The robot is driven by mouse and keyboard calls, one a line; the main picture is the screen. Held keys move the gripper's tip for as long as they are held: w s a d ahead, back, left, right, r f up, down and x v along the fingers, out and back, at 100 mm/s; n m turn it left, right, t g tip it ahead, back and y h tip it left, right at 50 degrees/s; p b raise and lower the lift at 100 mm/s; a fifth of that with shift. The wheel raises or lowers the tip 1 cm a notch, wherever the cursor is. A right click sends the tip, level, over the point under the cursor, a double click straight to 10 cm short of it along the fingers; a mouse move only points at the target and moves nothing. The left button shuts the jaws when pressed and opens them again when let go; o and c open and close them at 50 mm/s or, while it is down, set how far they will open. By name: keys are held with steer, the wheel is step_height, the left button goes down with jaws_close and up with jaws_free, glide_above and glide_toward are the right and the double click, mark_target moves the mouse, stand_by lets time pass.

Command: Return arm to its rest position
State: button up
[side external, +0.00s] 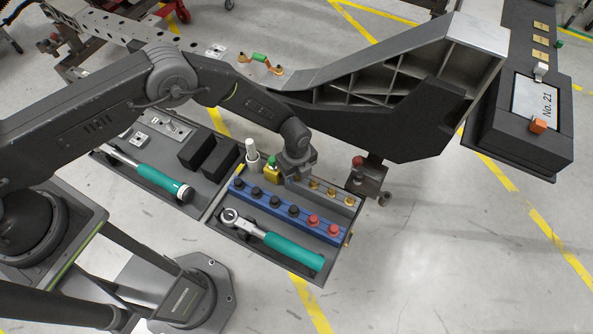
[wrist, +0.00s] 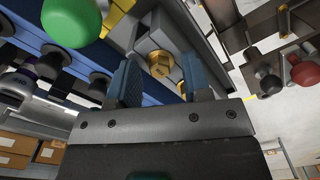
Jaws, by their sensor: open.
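My gripper (side external: 296,172) points down over the back of the right tool tray (side external: 315,277), beside a grey rail (side external: 330,192) with several gold pieces. In the wrist view its two blue-grey fingers (wrist: 160,80) stand apart, and nothing is held between them. A gold round piece (wrist: 160,64) shows in the gap between the fingers, on the grey rail. Whether the fingers touch the rail is unclear. In the side view the fingertips are partly hidden by the wrist.
A blue rail (side external: 263,203) carries black and red knobs, with a teal-handled ratchet (side external: 294,251) in front. A white cylinder (side external: 252,152) and a green-knobbed yellow block (side external: 272,175) stand close left. The large chassis beam (side external: 385,82) passes behind and above. Clear floor lies right.

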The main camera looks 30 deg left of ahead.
steer(key=shift+c, duration=0.3)
jaws_close()
steer(key=shift+r, duration=0.1)
steer(key=shift+r, duration=2.65)
